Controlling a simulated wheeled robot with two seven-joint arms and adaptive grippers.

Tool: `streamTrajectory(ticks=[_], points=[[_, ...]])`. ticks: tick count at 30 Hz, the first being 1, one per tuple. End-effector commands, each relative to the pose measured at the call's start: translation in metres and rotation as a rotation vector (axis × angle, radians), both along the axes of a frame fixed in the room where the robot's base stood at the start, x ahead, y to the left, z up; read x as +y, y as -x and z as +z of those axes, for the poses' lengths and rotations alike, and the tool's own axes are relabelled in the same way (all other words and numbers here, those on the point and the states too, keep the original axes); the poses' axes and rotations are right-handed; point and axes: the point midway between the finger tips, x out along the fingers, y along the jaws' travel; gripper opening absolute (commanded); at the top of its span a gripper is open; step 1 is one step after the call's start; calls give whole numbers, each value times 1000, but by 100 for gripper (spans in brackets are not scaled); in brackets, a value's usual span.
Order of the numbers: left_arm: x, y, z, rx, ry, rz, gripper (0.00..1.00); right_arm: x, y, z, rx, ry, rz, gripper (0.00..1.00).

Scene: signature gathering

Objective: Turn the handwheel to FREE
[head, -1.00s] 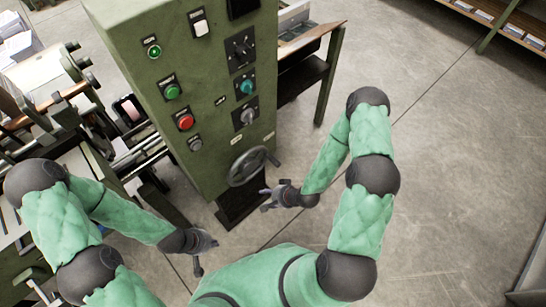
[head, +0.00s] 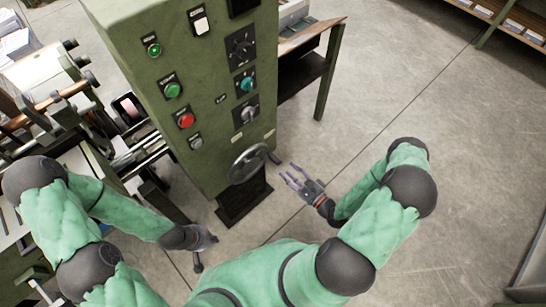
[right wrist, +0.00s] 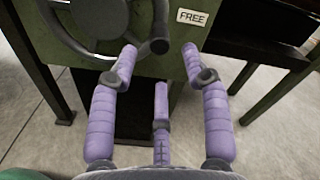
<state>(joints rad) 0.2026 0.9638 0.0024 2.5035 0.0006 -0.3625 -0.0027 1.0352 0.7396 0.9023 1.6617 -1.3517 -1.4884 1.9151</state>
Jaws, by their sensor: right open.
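The dark handwheel (head: 236,176) is on the lower front of the green cabinet, with a black knob (head: 274,158) at its right side. In the right wrist view the wheel (right wrist: 55,30) fills the upper left, and its knob (right wrist: 160,46) lies between the fingertips in the picture. A FREE label (right wrist: 192,17) is right of the wheel. My right gripper (head: 289,175) is open and empty, just right of the wheel and apart from it, fingers pointing towards it. My left gripper (head: 206,254) hangs low left of the wheel, clear of it; its finger opening is unclear.
The green cabinet (head: 215,95) carries several buttons and rotary switches above the wheel. A dark side table (head: 305,75) stands behind it to the right. Machine rollers (head: 70,105) crowd the left. The floor (head: 410,105) at the right is open.

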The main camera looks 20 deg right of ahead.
Motion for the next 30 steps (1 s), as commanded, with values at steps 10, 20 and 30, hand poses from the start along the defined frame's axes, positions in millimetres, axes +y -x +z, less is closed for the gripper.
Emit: streamTrajectory(ticks=[10, 20, 30], points=[[0, 0, -12, 0, 0, 0, 0, 20, -50, -1, -2, 3, 6, 48], [0, 0, -19, 0, 0, 0, 0, 31, -83, -1, 0, 3, 1, 48], [0, 0, -20, 0, 0, 0, 0, 33, -88, 0, 1, 4, -1, 48]])
